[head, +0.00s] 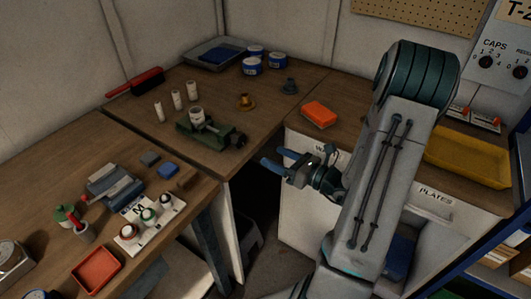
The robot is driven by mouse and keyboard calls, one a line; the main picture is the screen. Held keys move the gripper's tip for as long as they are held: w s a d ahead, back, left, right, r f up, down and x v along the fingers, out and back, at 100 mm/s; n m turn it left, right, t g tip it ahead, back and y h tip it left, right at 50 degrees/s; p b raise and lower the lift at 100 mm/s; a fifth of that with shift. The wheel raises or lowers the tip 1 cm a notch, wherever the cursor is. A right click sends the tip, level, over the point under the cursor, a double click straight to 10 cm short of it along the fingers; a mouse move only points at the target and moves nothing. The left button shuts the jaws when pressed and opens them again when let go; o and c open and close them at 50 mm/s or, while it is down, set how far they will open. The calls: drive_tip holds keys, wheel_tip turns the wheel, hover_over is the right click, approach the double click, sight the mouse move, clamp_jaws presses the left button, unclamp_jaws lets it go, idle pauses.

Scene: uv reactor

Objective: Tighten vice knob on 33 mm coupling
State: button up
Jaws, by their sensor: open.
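A dark green vice (205,133) sits on the corner bench. A white cylindrical piece (196,117), likely the coupling, stands upright at the vice; whether the jaws touch it is too small to tell. A dark round knob (240,141) shows at the vice's right end. My gripper (275,159) has two blue fingers, spread apart and empty. In the picture it is right of and slightly below the knob, pointing left toward the vice, with a visible gap between.
Several white cylinders (177,101) stand behind the vice. A brass flanged part (246,102) and a dark one (289,86) stand farther back. An orange box (319,114) lies on the right bench near a yellow tray (468,158). The left bench (60,187) holds small tools.

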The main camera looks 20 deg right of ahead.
sight(242, 140)
drive_tip(key=shift+s+d, duration=0.15)
drive_tip(key=shift+s, duration=0.1)
drive_tip(key=shift+f+n, duration=0.15)
drive_tip(key=shift+n, duration=0.15)
drive_tip(key=shift+w+r+n, duration=0.25)
drive_tip(key=shift+n, duration=0.35)
drive_tip(key=p+x, duration=0.1)
drive_tip(key=x, duration=1.3)
drive_tip(key=shift+s, duration=0.1)
drive_tip(key=c, duration=1)
drive_tip(key=shift+p, duration=0.5)
